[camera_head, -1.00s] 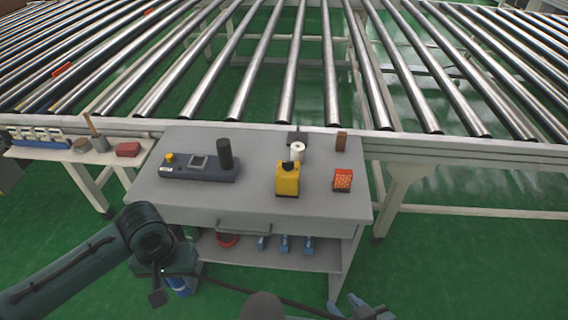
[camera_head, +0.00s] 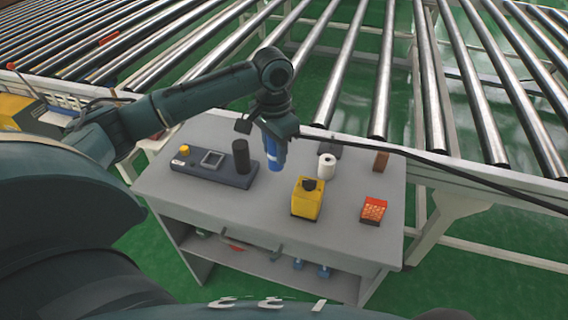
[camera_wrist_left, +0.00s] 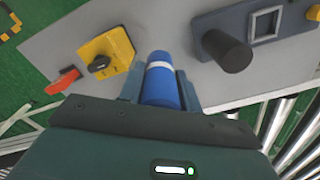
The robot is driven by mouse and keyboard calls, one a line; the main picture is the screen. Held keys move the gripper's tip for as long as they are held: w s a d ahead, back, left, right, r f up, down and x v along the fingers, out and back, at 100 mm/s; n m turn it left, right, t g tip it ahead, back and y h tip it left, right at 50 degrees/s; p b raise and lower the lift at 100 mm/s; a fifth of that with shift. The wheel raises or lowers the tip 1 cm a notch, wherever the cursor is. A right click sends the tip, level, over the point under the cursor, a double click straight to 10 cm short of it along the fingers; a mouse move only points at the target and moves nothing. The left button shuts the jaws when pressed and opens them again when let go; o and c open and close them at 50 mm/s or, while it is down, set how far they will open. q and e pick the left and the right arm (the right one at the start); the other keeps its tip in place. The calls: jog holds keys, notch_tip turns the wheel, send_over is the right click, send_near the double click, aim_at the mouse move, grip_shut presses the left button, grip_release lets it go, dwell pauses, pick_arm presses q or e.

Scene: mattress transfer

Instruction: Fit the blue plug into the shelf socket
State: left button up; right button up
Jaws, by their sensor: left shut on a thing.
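My left gripper (camera_head: 277,140) is above the grey table and shut on the blue plug (camera_head: 274,157), which points downward. In the left wrist view the blue plug (camera_wrist_left: 160,78) sits between the fingers and shows a white band. It is beside the black cylinder (camera_head: 240,156) on the dark control box; I cannot tell whether its tip touches the table. Blue items (camera_head: 324,271) stand on the lower shelf (camera_head: 258,262) under the table. I cannot make out a socket there. My right gripper does not show.
On the table (camera_head: 345,235) stand a dark control box (camera_head: 205,172), a yellow box with a black knob (camera_head: 306,203), a white roll (camera_head: 327,167), an orange-red box (camera_head: 373,210) and a brown block (camera_head: 381,160). Roller conveyors (camera_head: 387,80) run behind.

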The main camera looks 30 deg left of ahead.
pick_arm(q)
notch_tip(320, 180, down, 9)
jog(key=shift+w+a+f, duration=0.1)
jog(key=shift+f, duration=0.1)
dwell(0.3)
jog(key=shift+f, duration=0.1)
jog(key=o, duration=1.1)
